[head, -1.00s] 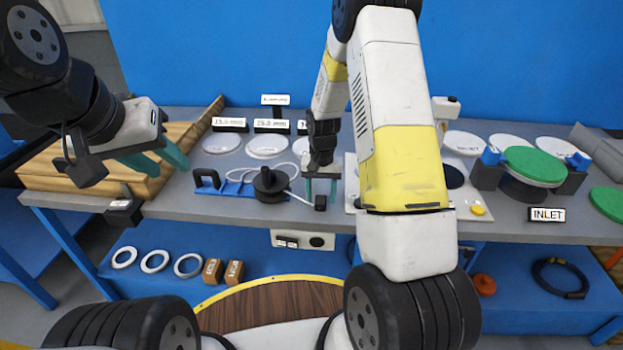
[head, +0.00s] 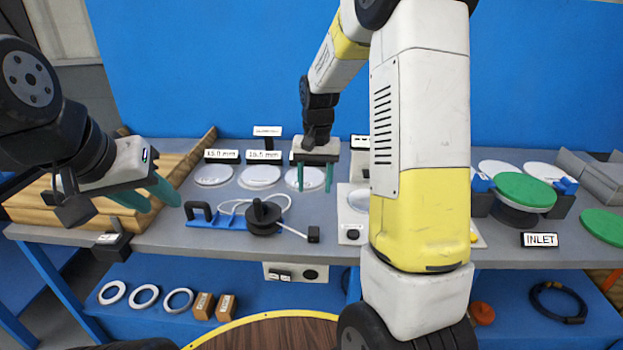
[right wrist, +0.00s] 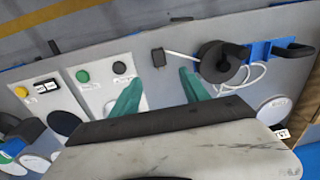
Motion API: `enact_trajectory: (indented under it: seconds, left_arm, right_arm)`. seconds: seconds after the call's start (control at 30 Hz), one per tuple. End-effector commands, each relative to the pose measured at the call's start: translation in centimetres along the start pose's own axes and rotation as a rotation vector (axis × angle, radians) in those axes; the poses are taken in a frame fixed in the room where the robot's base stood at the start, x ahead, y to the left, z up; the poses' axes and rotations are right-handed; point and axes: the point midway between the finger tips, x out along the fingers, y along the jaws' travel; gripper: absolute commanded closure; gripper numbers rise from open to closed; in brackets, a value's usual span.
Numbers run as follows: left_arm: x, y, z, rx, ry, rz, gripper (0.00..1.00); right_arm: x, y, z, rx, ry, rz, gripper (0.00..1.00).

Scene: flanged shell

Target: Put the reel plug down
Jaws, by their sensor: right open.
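The reel plug (head: 314,234), a small black block on the end of a white cable, lies on the grey bench top near the front edge. It also shows in the right wrist view (right wrist: 158,57), beyond the fingertips. The cable runs to the black reel (head: 263,216), left of the plug. My right gripper (head: 314,182) is open and empty, up and behind the plug, in front of a white disc. Its green fingers (right wrist: 161,84) are apart and nothing is between them. My left gripper (head: 149,195) hangs over the bench's left part, fingers apart and empty.
A blue bracket with a black handle (head: 200,213) lies left of the reel. Several white discs (head: 213,175) line the back. A button panel (right wrist: 105,85) stands to the right of the plug in the head view. A green disc (head: 526,189) sits near the INLET sign (head: 540,240).

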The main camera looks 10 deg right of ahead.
Motion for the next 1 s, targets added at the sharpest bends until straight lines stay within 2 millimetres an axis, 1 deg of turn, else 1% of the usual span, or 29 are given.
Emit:
enact_trajectory:
  seconds: [0.03, 0.07, 0.1, 0.17, 0.2, 0.27, 0.3, 0.37, 0.43, 0.5, 0.6, 0.7, 0.83, 1.0]
  left_arm:
    - [0.0, 0.0, 0.0, 0.000, 0.000, 0.000, 0.64]
    - [0.0, 0.0, 0.0, 0.000, 0.000, 0.000, 0.64]
    - [0.0, 0.0, 0.0, 0.000, 0.000, 0.000, 0.64]
    - [0.0, 0.0, 0.0, 0.000, 0.000, 0.000, 0.64]
    - [0.0, 0.0, 0.0, 0.000, 0.000, 0.000, 0.64]
    - [0.0, 0.0, 0.0, 0.000, 0.000, 0.000, 0.64]
    - [0.0, 0.0, 0.0, 0.000, 0.000, 0.000, 0.64]
    - [0.0, 0.0, 0.0, 0.000, 0.000, 0.000, 0.64]
    - [0.0, 0.0, 0.0, 0.000, 0.000, 0.000, 0.64]
    - [0.0, 0.0, 0.0, 0.000, 0.000, 0.000, 0.64]
    - [0.0, 0.0, 0.0, 0.000, 0.000, 0.000, 0.64]
    - [0.0, 0.0, 0.0, 0.000, 0.000, 0.000, 0.64]
    - [0.0, 0.0, 0.0, 0.000, 0.000, 0.000, 0.64]
    - [0.0, 0.0, 0.0, 0.000, 0.000, 0.000, 0.64]
  right_arm:
    - [-2.2, 0.2, 0.9, -0.012, 0.030, -0.023, 0.47]
    - [-3.4, 0.2, 1.6, -0.021, 0.047, -0.037, 0.47]
    - [-5.1, 0.3, 2.6, -0.037, 0.071, -0.057, 0.47]
    - [-7.4, 0.6, 4.4, -0.063, 0.109, -0.085, 0.47]
    - [-8.8, 0.8, 5.6, -0.079, 0.135, -0.102, 0.47]
    - [-10.7, 1.0, 7.5, -0.106, 0.174, -0.126, 0.47]
    - [-11.8, 1.2, 8.9, -0.125, 0.202, -0.141, 0.47]
    - [-13.4, 1.6, 10.9, -0.153, 0.244, -0.160, 0.47]
    - [-14.8, 1.9, 13.3, -0.185, 0.293, -0.181, 0.47]
    - [-15.8, 2.3, 15.7, -0.217, 0.340, -0.196, 0.47]
    - [-16.6, 2.8, 18.4, -0.254, 0.400, -0.212, 0.47]
    - [-16.9, 3.0, 20.4, -0.283, 0.444, -0.219, 0.47]
    - [-17.0, 3.2, 21.8, -0.303, 0.474, -0.223, 0.47]
    - [-16.9, 3.3, 22.1, -0.309, 0.481, -0.224, 0.47]
